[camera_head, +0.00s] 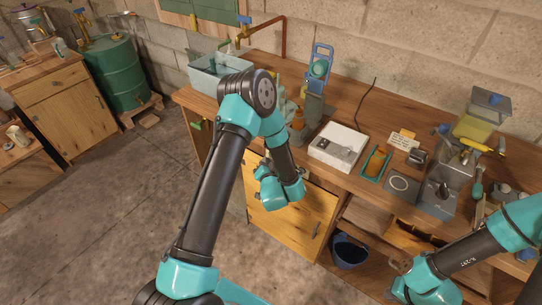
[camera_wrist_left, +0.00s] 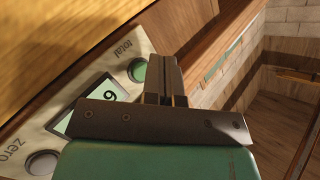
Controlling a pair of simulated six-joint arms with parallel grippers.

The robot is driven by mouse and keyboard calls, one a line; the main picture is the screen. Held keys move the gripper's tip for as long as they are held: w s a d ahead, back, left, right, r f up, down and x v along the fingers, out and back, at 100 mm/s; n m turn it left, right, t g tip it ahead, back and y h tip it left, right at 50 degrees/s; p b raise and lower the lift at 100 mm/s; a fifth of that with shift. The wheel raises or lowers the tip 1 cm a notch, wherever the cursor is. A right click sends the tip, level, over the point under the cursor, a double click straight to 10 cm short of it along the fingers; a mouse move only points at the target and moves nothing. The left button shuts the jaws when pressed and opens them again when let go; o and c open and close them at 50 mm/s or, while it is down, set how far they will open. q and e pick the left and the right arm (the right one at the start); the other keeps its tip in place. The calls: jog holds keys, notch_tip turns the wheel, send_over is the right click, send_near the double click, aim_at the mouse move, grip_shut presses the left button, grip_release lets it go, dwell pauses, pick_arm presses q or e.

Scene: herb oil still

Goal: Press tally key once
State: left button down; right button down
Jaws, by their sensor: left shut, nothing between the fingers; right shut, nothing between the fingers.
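In the left wrist view a cream panel (camera_wrist_left: 62,118) carries a green round key (camera_wrist_left: 138,69) beside the word "total". A small display (camera_wrist_left: 98,97) on it shows a digit that reads as 6 or 9. A grey round key (camera_wrist_left: 42,163) sits beside the word "zero". My left gripper (camera_wrist_left: 163,62) is shut and empty, its tips close beside the green key; I cannot tell if they touch it. In the head view my left wrist hides these fingers and the panel is not clear. My right gripper (camera_head: 394,289) is shut and empty, low at the bench front.
The wooden bench (camera_head: 345,108) holds a white box (camera_head: 338,147), a green-rimmed tray (camera_head: 375,162), a dark plate with a ring (camera_head: 402,185) and a blue-framed stand (camera_head: 318,75). A dark blue bucket (camera_head: 350,251) stands below. The floor (camera_head: 90,220) at left is clear.

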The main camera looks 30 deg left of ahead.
pick_arm(q)
jog(key=shift+w+d, duration=0.15)
jog(key=shift+w, duration=0.65)
dwell(0.9)
jog(key=shift+s, duration=0.8)
jog(key=shift+s, duration=0.1)
jog(key=s, duration=0.2)
jog(key=s+a, duration=0.1)
jog(key=s, duration=0.1)
jog(key=shift+s, duration=0.4)
dwell(0.6)
